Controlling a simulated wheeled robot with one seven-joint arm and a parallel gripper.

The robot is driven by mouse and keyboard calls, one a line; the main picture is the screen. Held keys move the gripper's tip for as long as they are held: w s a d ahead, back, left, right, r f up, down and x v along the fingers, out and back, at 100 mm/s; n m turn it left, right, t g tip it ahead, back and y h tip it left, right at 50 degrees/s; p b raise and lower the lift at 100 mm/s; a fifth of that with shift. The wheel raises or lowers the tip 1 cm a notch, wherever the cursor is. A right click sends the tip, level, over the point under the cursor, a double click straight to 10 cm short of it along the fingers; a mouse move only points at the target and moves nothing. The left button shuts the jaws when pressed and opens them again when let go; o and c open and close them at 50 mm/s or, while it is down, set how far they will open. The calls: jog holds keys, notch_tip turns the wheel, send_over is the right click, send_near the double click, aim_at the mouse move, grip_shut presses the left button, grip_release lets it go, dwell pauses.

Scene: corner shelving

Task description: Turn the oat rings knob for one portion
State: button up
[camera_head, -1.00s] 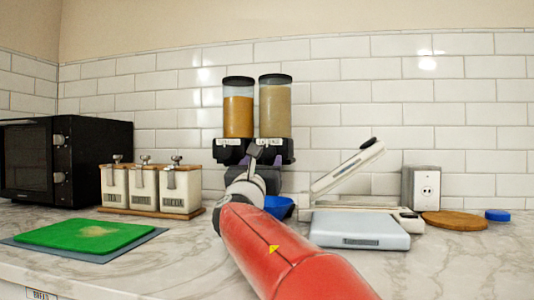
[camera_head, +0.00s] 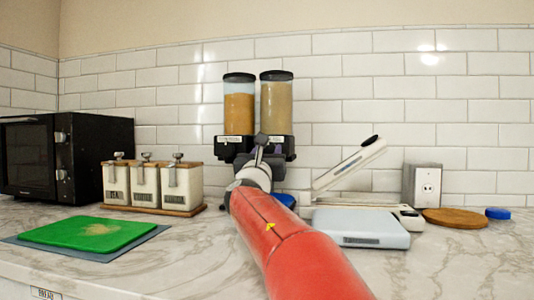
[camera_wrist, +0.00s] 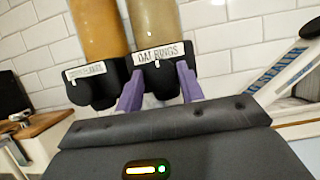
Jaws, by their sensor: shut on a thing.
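Two cereal dispensers stand side by side against the tiled wall. The right one, the oat rings dispenser (camera_head: 276,105), holds pale tan cereal, and its "OAT RINGS" label (camera_wrist: 158,52) shows in the wrist view. The left dispenser (camera_head: 239,110) holds orange cereal. My gripper (camera_wrist: 158,88) has its two purple fingers on either side of the black oat rings knob housing (camera_wrist: 157,78), shut on the knob. The knob's exact angle is hard to tell. In the head view my gripper (camera_head: 262,150) covers part of the dispenser base. A blue bowl (camera_head: 285,199) shows partly behind my arm.
Three lidded canisters (camera_head: 146,186) on a wooden tray and a black microwave (camera_head: 60,160) stand to the left. A green board (camera_head: 85,234) lies in front.

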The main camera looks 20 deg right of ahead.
jog(key=shift+m, duration=0.4)
jog(key=m+g+h, duration=0.1)
jog(key=m, duration=0.1)
jog(key=m+g+h+b, duration=0.1)
jog(key=m, duration=0.2)
jog(key=shift+w+a, duration=0.1)
jog(key=m+g, duration=0.1)
jog(key=m, duration=0.2)
jog(key=m+g+h, duration=0.1)
jog(key=m+g, duration=0.1)
jog(key=m, duration=0.1)
jog(key=shift+r+h, duration=0.1)
jog(key=shift+h, duration=0.2)
jog(key=m+g+p, duration=0.1)
jog(key=m+g, duration=0.1)
jog(key=m, duration=0.3)
jog(key=shift+a+r+m+p, duration=0.1)
jog(key=shift+r+m+p, duration=0.05)
jog(key=shift+m+p, duration=0.25)
jog(key=shift+m+g+y+p, duration=0.6)
jog(key=shift+m+g+p, duration=0.3)
jog(key=shift+m, duration=1.4)
jog(key=o, duration=1)
